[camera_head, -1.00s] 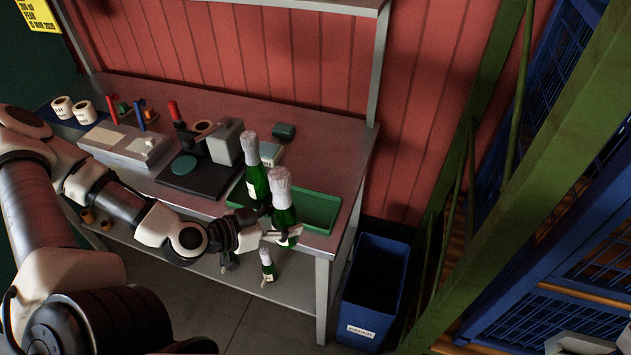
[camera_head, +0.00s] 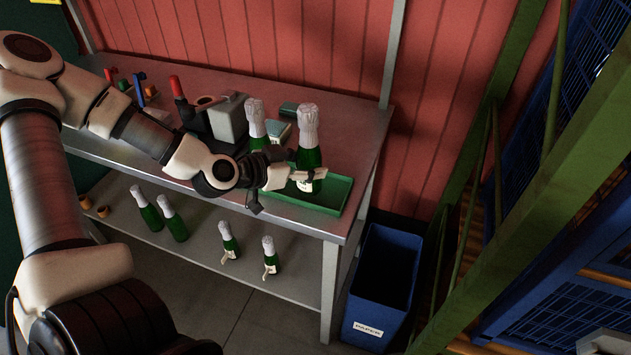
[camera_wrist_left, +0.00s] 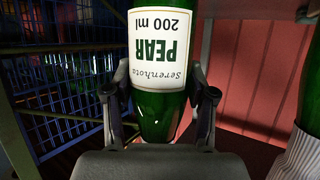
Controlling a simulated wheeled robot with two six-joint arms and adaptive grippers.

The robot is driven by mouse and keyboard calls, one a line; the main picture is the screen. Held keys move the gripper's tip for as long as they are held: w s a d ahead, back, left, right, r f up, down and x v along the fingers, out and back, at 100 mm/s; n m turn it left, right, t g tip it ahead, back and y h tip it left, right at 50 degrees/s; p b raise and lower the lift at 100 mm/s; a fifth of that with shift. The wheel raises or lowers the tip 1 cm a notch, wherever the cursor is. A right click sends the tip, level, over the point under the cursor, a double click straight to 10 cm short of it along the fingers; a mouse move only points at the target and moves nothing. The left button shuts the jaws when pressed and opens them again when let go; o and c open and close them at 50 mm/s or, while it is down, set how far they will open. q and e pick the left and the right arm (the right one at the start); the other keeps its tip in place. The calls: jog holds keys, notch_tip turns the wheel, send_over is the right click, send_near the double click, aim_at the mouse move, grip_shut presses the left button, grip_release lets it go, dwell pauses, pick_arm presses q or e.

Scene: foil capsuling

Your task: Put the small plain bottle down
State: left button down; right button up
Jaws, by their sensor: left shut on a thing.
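My left gripper (camera_head: 298,180) is shut on a small green bottle (camera_head: 308,157) with a silver foil top and a pale label. The bottle is upright at the green tray (camera_head: 335,200); I cannot tell whether its base touches the tray. In the left wrist view the fingers (camera_wrist_left: 160,112) close on both sides of the bottle (camera_wrist_left: 165,50), whose label reads PEAR, 200 ml, upside down in that view. A second foil-topped bottle (camera_head: 256,120) stands just to its left, its lower part hidden by my arm. My right gripper is not in view.
The metal bench (camera_head: 220,205) carries a grey box-shaped device (camera_head: 228,118) and small tools. Several green bottles (camera_head: 228,240) stand on the lower shelf (camera_head: 200,250). A blue PAPER bin (camera_head: 382,285) is right of the bench. The tray's right end is clear.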

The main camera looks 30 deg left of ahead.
aim_at(316, 157)
pick_arm(q)
jog(key=w+f, duration=0.1)
jog(key=f, duration=0.1)
jog(key=w+f+b, duration=0.1)
jog(key=w, duration=0.1)
jog(key=shift+w+a+f, duration=0.2)
jog(key=shift+f, duration=0.25)
jog(key=shift+c, duration=1.8)
grip_release()
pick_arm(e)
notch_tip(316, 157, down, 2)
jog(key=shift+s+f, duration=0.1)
